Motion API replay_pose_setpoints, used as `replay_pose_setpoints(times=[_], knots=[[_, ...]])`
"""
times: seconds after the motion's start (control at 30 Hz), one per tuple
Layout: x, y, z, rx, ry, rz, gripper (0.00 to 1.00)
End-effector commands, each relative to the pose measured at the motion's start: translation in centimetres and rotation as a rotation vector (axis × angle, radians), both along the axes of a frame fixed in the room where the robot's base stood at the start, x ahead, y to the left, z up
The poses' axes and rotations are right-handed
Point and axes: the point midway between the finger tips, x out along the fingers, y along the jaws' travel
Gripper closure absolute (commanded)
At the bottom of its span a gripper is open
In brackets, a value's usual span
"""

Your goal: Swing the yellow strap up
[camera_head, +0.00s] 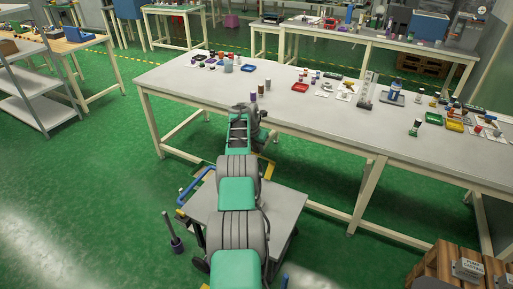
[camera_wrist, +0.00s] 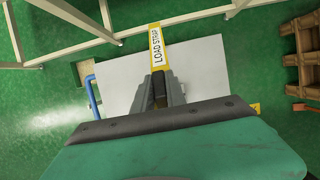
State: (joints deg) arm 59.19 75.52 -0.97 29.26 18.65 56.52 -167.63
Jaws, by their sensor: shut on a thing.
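The yellow strap (camera_wrist: 157,50) carries the words LOAD STRAP in the wrist view. It runs from the far edge of a flat grey platform (camera_wrist: 208,68) down to my fingers. My gripper (camera_wrist: 160,90) is shut on the strap's dark near end, which shows between the two grey fingers. In the head view the grey platform (camera_head: 285,218) lies low beside my arm, in front of the long table. There my arm hides the fingers and most of the strap, so the grip cannot be made out.
A blue handle (camera_wrist: 92,95) stands at the platform's left side. The long table (camera_head: 330,115) with many small items is beyond the platform, its legs close by. Wooden crates (camera_wrist: 302,50) are at the right. Green floor is open at the left.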

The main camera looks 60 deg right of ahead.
Motion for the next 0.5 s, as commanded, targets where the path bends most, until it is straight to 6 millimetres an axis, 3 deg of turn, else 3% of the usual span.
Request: replay_pose_setpoints(times=[0.5], knots=[[-0.54, -0.69, 0.16, 0.013, -0.001, 0.003, 1.00]])
